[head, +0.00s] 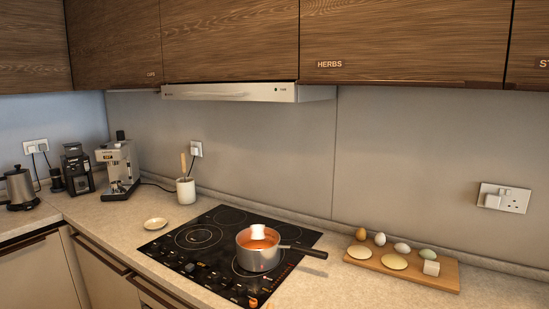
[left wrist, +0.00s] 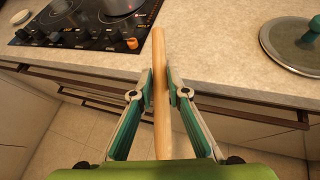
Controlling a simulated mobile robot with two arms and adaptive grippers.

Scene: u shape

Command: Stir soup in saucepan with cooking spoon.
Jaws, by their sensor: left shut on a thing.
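The saucepan (head: 258,258) stands on the black cooktop with its dark handle pointing right. Orange-red soup (head: 247,242) shows in it, with a white block-like thing (head: 258,231) at its middle. The saucepan's lower part also shows at the top of the left wrist view (left wrist: 121,5). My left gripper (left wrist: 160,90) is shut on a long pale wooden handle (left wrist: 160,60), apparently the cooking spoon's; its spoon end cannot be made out. This gripper is in front of the counter edge, apart from the saucepan. My right gripper is not in view.
A white holder (head: 186,191) with a wooden utensil stands behind the cooktop (head: 200,238), near a small dish (head: 155,223). A board (head: 430,276) with eggs lies right. A round lid (left wrist: 297,45) lies on the counter. A range hood (head: 240,92) hangs above.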

